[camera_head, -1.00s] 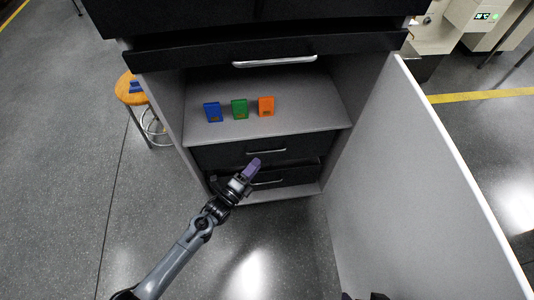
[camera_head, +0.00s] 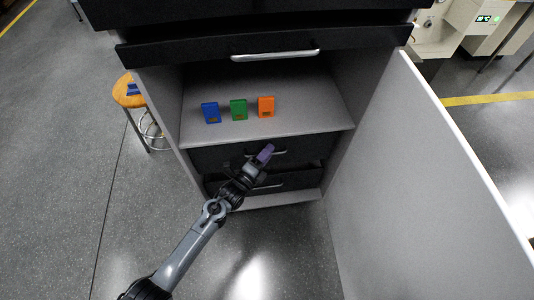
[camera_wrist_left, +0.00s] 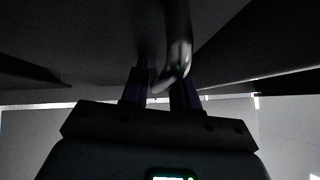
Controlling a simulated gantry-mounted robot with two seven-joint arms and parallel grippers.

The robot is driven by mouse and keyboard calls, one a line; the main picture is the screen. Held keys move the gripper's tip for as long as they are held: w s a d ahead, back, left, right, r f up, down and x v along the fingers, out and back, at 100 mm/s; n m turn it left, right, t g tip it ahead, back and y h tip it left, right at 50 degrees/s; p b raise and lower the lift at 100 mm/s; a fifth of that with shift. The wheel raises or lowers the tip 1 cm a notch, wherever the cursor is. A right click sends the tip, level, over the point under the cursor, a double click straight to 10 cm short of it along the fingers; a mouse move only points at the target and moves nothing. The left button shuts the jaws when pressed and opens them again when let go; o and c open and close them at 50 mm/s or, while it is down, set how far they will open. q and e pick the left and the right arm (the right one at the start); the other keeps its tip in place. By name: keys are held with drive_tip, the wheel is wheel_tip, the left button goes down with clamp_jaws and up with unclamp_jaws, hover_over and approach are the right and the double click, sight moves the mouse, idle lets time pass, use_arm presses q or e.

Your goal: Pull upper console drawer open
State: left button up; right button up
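The upper of two dark drawers (camera_head: 312,147) low in the cabinet looks shut. Its silver bar handle (camera_head: 281,152) is partly hidden by my left gripper (camera_head: 265,153), which has purple fingers and reaches up to it from below left. In the left wrist view the handle (camera_wrist_left: 178,45) passes between the two fingers of the gripper (camera_wrist_left: 161,78), nearer the right finger. A gap shows between the fingers, so the gripper looks open around the handle. My right gripper is not in view.
The lower drawer (camera_head: 298,182) sits just below, with a dark gap above its front. Blue (camera_head: 211,113), green (camera_head: 239,109) and orange (camera_head: 266,106) boxes stand on the shelf above. A wide black drawer (camera_head: 180,52) is higher up. An open door panel (camera_head: 425,190) bounds the right; a stool (camera_head: 127,100) stands left.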

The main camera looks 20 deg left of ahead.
use_arm(q)
clamp_jaws()
drive_tip(key=s+d+p, duration=0.6)
drive_tip(key=s, duration=0.5)
drive_tip(key=s+d+p, duration=0.6)
drive_tip(key=s+d, duration=0.1)
drive_tip(key=s, duration=0.5)
drive_tip(key=shift+s, duration=0.15)
drive_tip(key=shift+a, duration=0.1)
drive_tip(key=shift+o, duration=1.1)
unclamp_jaws()
